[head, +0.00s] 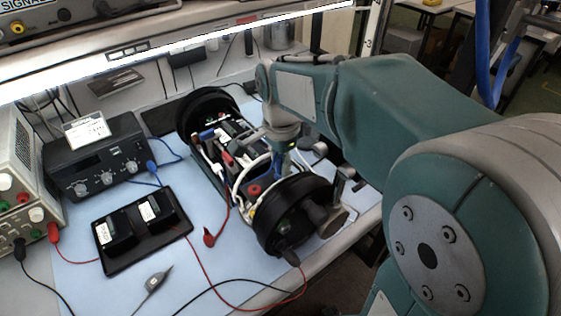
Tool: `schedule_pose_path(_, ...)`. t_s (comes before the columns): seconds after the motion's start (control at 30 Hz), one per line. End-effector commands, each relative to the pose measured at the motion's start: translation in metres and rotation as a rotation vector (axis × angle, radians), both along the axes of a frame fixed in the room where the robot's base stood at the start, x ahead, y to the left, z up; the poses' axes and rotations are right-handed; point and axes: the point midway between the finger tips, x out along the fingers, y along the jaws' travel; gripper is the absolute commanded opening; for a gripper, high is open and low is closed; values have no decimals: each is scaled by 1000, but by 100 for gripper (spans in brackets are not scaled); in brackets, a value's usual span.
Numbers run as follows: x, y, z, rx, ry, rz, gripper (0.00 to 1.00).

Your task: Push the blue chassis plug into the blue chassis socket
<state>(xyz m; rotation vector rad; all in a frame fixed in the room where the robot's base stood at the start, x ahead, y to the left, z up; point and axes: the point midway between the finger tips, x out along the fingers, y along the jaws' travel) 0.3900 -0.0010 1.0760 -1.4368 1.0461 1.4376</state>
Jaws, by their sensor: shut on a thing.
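The open cylinder chassis (240,160) lies on the blue mat, with a black round end at each side and wiring and modules between them. My gripper (281,174) points down over its right half, close to the white cables. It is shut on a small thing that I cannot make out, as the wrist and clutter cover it. A small blue part (207,134) shows in the chassis's left half; I cannot tell whether it is the plug or the socket. I cannot make out any contact between plug and socket.
A black tray (185,226) with two dark modules lies left of the chassis. A dark instrument (95,160) with blue leads stands behind it. A loose red plug (210,237), a small grey tool (155,279) and red and black cables lie in front. The mat's front left is mostly clear.

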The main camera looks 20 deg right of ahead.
Motion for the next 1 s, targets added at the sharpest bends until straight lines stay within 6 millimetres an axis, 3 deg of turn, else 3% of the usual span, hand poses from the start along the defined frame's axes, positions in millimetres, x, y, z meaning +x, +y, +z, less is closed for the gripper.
schedule_pose_path(0.4,0,0,-7,0,0,0,0)
schedule_pose_path(0.43,0,0,-7,0,0,0,45)
schedule_pose_path(0.5,0,0,-7,0,0,0,72)
schedule_pose_path(0.87,0,0,-7,0,-1,0,72)
schedule_pose_path(1.0,1,0,3,0,-2,0,72)
